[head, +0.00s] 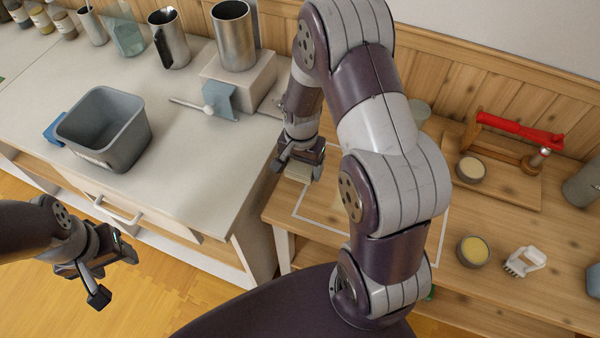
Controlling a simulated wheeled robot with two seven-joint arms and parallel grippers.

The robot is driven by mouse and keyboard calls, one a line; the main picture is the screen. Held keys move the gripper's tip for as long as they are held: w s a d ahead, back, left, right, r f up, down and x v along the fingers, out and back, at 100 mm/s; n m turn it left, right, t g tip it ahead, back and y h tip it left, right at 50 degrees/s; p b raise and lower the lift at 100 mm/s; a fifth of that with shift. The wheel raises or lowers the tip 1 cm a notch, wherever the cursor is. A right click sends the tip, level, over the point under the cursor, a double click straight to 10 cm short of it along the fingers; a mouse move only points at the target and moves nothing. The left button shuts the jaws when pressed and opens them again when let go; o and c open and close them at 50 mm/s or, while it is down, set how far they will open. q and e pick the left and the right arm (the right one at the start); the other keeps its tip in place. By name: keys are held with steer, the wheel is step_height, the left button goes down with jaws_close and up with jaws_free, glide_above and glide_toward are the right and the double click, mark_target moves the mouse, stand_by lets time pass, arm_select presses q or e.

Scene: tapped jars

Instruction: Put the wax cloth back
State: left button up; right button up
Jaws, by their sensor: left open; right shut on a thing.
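My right gripper (300,168) is at the left end of the wooden table, close to the white table's right edge. It is shut on a small pale thing, mostly hidden by the fingers; I cannot tell for sure whether this is the wax cloth. A white outlined rectangle (312,222) is marked on the wooden table below it, partly hidden by my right arm. My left gripper (108,280) is open and empty, low at the left, in front of the white table (190,185).
On the white table stand a grey bin (105,130), a blue-grey piece (220,100) and metal jugs (170,40). On the wooden table are two round tins with yellowish contents (473,250), a white-handled brush (525,260) and a red-handled tool (518,130) on a board.

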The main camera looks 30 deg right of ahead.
mark_target(302, 176)
steer(key=shift+f, duration=1.95)
steer(key=shift+s+f, duration=0.1)
steer(key=shift+f, duration=0.05)
steer(key=o, duration=0.9)
steer(key=shift+d, duration=0.1)
steer(key=shift+o, duration=0.2)
step_height(302, 176, up, 12)
steer(key=shift+r, duration=0.1)
steer(key=s+a+r+n+t, duration=0.1)
steer(key=s+a+r+n, duration=0.2)
steer(key=s+a+n, duration=0.2)
steer(key=shift+s+a+r+n, duration=0.25)
steer(key=shift+s+n, duration=1.65)
steer(key=shift+n, duration=0.7)
